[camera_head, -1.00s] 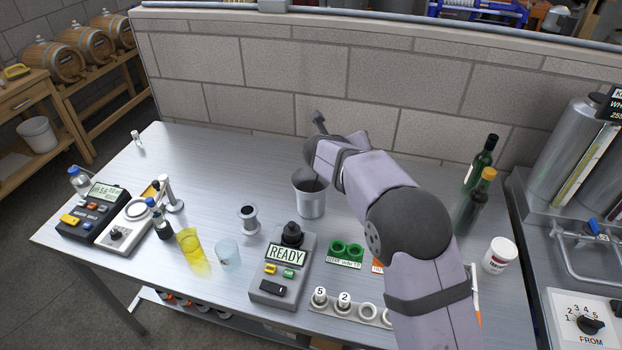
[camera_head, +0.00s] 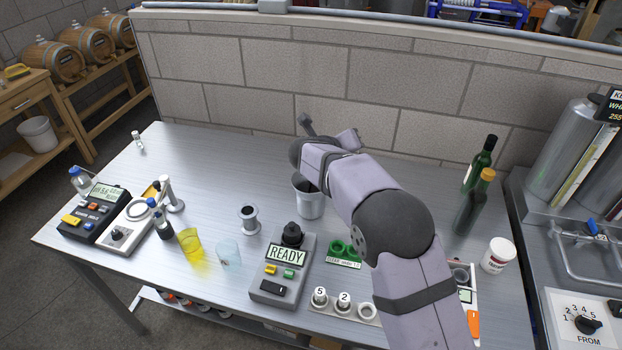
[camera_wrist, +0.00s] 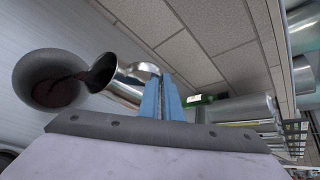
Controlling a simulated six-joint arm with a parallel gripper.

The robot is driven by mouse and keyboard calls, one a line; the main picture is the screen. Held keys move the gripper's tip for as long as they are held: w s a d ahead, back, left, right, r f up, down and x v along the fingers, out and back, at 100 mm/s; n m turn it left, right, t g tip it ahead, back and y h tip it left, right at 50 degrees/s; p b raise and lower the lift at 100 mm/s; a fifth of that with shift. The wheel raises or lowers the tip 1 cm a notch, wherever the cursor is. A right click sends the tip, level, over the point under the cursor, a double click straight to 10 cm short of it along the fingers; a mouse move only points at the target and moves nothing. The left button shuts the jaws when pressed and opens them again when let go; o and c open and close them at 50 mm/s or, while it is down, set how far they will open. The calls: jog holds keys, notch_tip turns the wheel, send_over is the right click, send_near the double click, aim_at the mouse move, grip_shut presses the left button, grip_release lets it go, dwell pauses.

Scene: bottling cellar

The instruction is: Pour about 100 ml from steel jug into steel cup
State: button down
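My gripper (camera_wrist: 163,98) has blue fingers and is shut on the steel jug (camera_wrist: 130,82), at its handle side. The jug is shiny and strongly tilted, with its dark mouth turned left to the steel cup. In the head view the steel cup (camera_head: 309,204) stands upright on the bench, below the end of my arm. My gripper and most of the jug are hidden behind my arm there.
A READY device (camera_head: 284,272) stands in front of the cup. A small steel piece (camera_head: 248,219), yellow glass (camera_head: 191,242) and clear glass (camera_head: 229,255) stand to the left. Green bottles (camera_head: 480,165) and a white tub (camera_head: 498,255) stand right. A block wall (camera_head: 270,85) closes the back.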

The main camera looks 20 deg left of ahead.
jog(key=shift+a+r, duration=0.15)
jog(key=shift+s+a+r+h+p, duration=0.1)
jog(key=shift+a+r+h+p, duration=0.1)
jog(key=shift+a, duration=0.15)
jog(key=shift+s+a+r+h+p, duration=0.1)
jog(key=shift+a+p, duration=0.1)
jog(key=shift+a, duration=0.15)
jog(key=shift+n, duration=0.3)
